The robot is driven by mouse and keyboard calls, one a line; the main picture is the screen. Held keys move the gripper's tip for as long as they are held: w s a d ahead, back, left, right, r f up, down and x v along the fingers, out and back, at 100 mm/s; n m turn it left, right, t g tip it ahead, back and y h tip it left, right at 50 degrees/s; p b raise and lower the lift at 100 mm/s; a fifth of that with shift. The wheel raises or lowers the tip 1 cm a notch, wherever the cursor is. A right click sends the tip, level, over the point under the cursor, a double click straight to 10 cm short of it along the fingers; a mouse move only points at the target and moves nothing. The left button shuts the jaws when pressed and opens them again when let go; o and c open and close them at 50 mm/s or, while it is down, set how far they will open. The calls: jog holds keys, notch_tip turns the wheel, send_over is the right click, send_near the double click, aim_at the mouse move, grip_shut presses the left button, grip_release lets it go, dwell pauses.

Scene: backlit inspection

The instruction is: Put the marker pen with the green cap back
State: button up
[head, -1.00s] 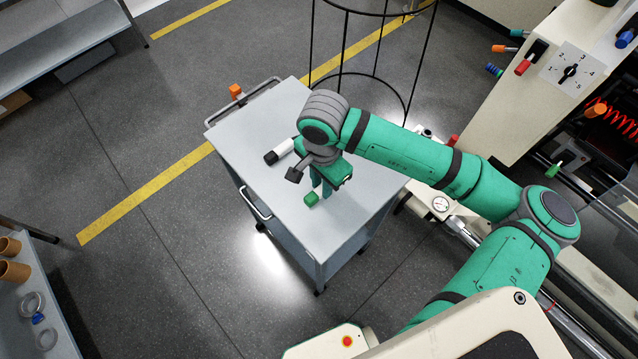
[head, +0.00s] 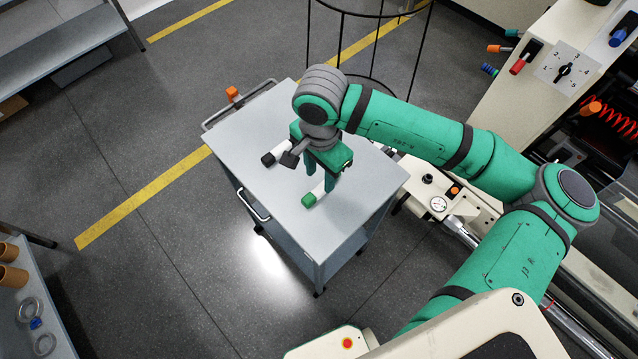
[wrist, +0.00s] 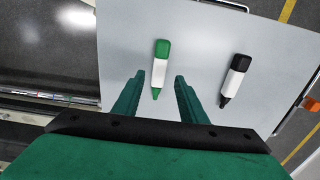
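The marker pen with the green cap (head: 309,200) lies flat on the grey top of the cart (head: 250,150). In the wrist view the green-capped pen (wrist: 159,68) shows its white body, with the green cap pointing away from my gripper. My gripper (head: 320,178) is above the pen, open and empty. In the wrist view my gripper's fingers (wrist: 160,76) are apart, with the pen seen between them; I cannot tell the remaining height. A second marker pen, with a black cap (head: 268,159), lies apart on the same cart top and also shows in the wrist view (wrist: 235,78).
The cart has a rail with an orange piece (head: 233,93) at its far-left edge. A black wire frame (head: 372,50) stands behind it. A cream machine with a numbered dial (head: 565,70) stands on the right. The cart's front-left top is clear.

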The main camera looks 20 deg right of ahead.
aim_at(320, 187)
jog(key=shift+r, duration=2.7)
jog(key=shift+w, duration=0.1)
